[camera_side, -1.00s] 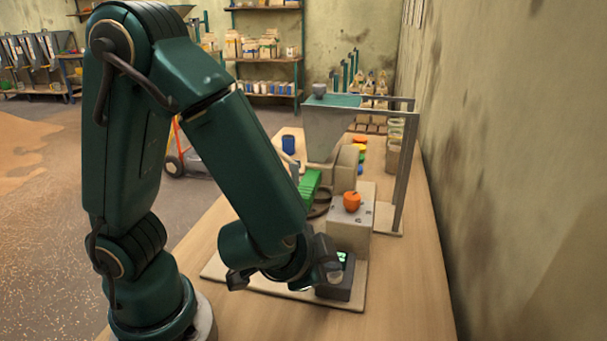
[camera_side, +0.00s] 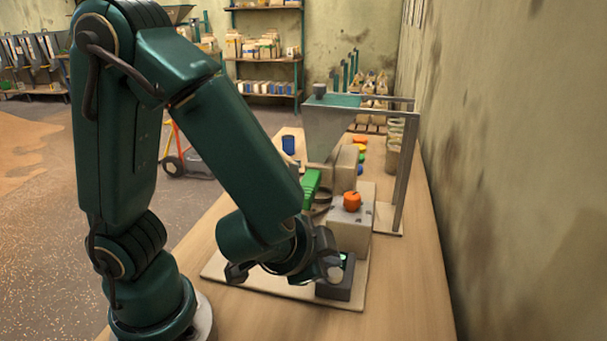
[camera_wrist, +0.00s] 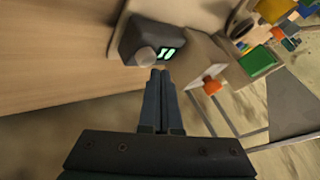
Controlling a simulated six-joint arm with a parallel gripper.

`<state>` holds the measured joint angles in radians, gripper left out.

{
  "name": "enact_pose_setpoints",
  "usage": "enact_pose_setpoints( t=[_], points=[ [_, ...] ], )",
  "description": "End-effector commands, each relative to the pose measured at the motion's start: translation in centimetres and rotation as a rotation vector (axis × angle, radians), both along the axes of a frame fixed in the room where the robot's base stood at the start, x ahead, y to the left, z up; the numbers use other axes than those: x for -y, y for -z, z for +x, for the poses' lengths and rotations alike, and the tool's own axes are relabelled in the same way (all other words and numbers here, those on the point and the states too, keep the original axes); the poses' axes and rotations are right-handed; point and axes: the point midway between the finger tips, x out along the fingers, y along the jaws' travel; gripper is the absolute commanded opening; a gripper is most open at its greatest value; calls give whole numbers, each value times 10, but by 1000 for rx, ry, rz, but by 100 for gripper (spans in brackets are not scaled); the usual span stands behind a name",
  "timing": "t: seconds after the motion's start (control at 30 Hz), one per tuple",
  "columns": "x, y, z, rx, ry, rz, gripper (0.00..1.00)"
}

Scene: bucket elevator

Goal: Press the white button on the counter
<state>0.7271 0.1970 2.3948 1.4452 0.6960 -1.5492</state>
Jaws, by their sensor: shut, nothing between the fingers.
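The counter (camera_wrist: 132,36) is a small dark box with a lit green display (camera_wrist: 169,53) and a round whitish button (camera_wrist: 146,57) beside it in the wrist view. In the side view the counter (camera_side: 338,289) sits at the near end of a pale base board, partly covered by my gripper. My gripper (camera_wrist: 160,71) has its two dark fingers together, with nothing between them. In the wrist view its tips appear just below and right of the button. I cannot tell the height between them, or whether they touch.
A pale block with an orange knob (camera_side: 352,201) stands just behind the counter. A hopper (camera_side: 325,130) on a metal frame (camera_side: 402,180) and a green part (camera_side: 311,186) are farther back. A wall (camera_side: 510,150) runs along the right. The near tabletop (camera_side: 400,310) is clear.

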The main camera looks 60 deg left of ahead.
Motion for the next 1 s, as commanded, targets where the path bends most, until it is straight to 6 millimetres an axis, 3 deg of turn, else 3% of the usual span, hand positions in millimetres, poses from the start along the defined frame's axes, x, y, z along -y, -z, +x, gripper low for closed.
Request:
enact_pose_setpoints(
  t=[0.47,1.0],
  points=[
    [0,-6,0,2,-1,-1,0],
    [0,-52,0,3,-2,-2,0]
  ],
)
